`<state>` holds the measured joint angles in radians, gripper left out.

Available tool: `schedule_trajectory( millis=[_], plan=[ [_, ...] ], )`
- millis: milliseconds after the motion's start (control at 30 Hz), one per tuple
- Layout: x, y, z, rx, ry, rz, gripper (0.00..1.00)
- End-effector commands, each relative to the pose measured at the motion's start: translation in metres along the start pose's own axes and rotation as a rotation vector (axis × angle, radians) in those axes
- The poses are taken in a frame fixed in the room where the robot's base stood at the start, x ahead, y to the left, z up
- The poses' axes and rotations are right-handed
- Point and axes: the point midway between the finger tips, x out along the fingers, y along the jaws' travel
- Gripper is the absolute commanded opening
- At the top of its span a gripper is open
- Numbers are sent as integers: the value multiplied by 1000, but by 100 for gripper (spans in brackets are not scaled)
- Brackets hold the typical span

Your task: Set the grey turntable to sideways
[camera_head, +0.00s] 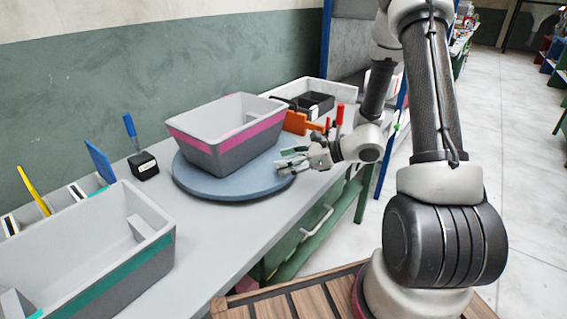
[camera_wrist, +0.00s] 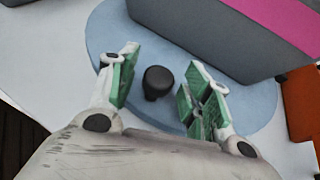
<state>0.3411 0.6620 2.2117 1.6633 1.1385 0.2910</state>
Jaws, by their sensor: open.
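The round blue-grey turntable (camera_head: 192,184) lies flat on the bench, and its bare rim also shows in the wrist view (camera_wrist: 108,28). A grey bin with a pink stripe (camera_head: 225,150) stands on it, its long side running obliquely across the picture. A black knob (camera_wrist: 158,84) stands up from the disc near its edge. My gripper (camera_head: 290,160) is low over the turntable's right edge, beside the bin. Its green-padded fingers (camera_wrist: 160,62) are open, one on each side of the knob, apart from it. The knob is hidden in the head view.
A grey bin with a teal stripe (camera_head: 88,262) stands at the front left. A small black block with a blue handle (camera_head: 144,165) is behind. An orange object (camera_head: 297,122) and a white tray with black containers (camera_head: 318,103) are at the right, near my gripper.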

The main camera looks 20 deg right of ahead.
Motion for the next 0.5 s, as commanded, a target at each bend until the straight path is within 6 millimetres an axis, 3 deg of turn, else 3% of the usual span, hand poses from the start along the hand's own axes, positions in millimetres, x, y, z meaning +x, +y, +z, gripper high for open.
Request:
schedule_trajectory(
  millis=[133,400,500],
  plan=[
    [12,0,0,-2,1,0,49],
    [14,0,0,-2,1,0,49],
    [14,0,0,-2,1,0,33]
  ],
)
